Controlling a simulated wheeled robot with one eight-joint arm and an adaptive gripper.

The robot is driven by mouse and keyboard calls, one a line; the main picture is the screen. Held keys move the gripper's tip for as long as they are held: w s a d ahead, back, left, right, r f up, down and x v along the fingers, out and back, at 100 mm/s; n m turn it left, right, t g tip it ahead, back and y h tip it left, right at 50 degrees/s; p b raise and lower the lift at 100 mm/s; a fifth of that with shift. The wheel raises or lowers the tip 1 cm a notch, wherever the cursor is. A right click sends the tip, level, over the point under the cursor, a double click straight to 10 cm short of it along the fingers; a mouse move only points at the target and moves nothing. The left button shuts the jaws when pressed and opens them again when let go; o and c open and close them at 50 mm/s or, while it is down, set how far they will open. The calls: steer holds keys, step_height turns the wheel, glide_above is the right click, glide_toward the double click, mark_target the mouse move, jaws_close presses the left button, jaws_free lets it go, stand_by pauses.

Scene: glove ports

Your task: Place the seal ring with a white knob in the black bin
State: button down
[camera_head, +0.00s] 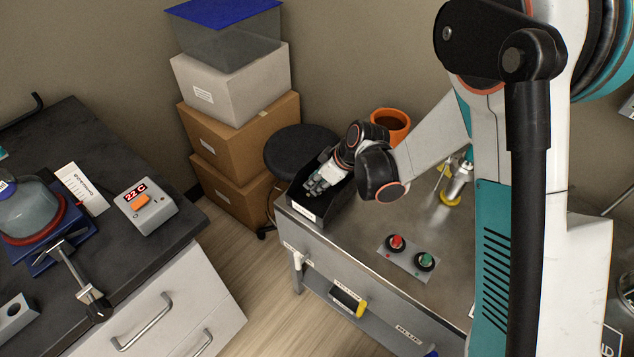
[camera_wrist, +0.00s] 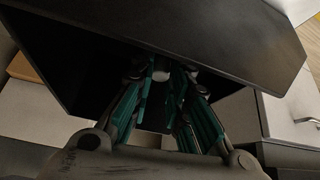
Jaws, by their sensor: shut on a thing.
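The black bin (camera_head: 320,213) stands at the near left corner of the metal bench. In the wrist view the bin (camera_wrist: 215,35) fills the upper part of the picture with its dark walls. My gripper (camera_head: 316,184) reaches down into the bin's opening in the head view. In the wrist view my gripper (camera_wrist: 161,84) has its teal-lined fingers drawn close together. A small white knob (camera_wrist: 161,75) shows between the fingertips, and the gripper is shut on it. The ring part is not clearly visible against the dark bin.
A black stool (camera_head: 298,147) and stacked boxes (camera_head: 240,125) stand behind the bin. An orange pot (camera_head: 391,122) is on the bench beyond my arm. A panel with a red knob (camera_head: 397,242) and a green knob (camera_head: 425,260) lies to the right. The bench between is clear.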

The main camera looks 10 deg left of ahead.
steer(key=c, duration=1.5)
jaws_free()
steer(key=shift+f, duration=0.1)
steer(key=shift+c, duration=0.2)
steer(key=shift+r, duration=0.25)
steer(key=p+v, duration=0.4)
steer(key=v, duration=0.7)
steer(key=shift+d+r, duration=0.25)
steer(key=shift+r, duration=0.1)
steer(key=shift+r, duration=0.1)
steer(key=s+d+r+m+t+h, duration=0.1)
steer(key=s+d+r+m, duration=0.25)
steer(key=d+r, duration=0.4)
steer(key=s+d+r+m+t+h, duration=0.2)
steer(key=s+d+r+m, duration=0.3)
steer(key=s+d, duration=0.2)
steer(key=s+d+r+m+t+h, duration=0.2)
steer(key=s+d+r+m, duration=0.3)
steer(key=s+d, duration=0.3)
steer(key=shift+s+d+r+h, duration=0.3)
steer(key=shift+s+r, duration=0.05)
steer(key=shift+s, duration=0.3)
